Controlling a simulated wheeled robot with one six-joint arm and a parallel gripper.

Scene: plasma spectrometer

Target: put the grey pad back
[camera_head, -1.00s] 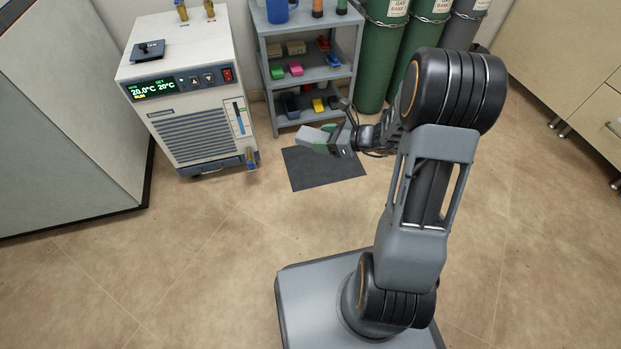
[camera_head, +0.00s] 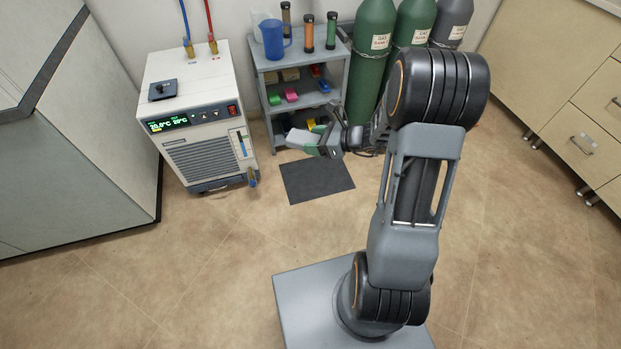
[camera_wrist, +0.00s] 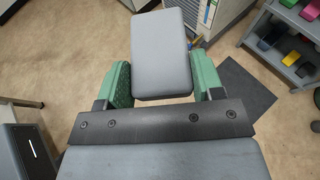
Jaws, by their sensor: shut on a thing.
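The grey pad (camera_wrist: 161,50) is a flat block with rounded edges. In the wrist view it sits between the green fingers of my gripper (camera_wrist: 163,84), which is shut on it and grips its near end. The pad's far end sticks out forward. In the head view the pad (camera_head: 301,138) looks pale grey and is held in the air by my gripper (camera_head: 322,146), in front of the shelf's lower part and above the back of the dark floor mat (camera_head: 318,182). Part of the gripper is hard to make out there.
A grey shelf unit (camera_head: 263,105) holds coloured bins, a blue jug (camera_head: 273,38) and capped tubes. A chiller box (camera_head: 200,115) stands to its left, with a small dark item (camera_head: 163,89) on top. Green gas cylinders (camera_head: 371,60) stand to the right. The floor in front is open.

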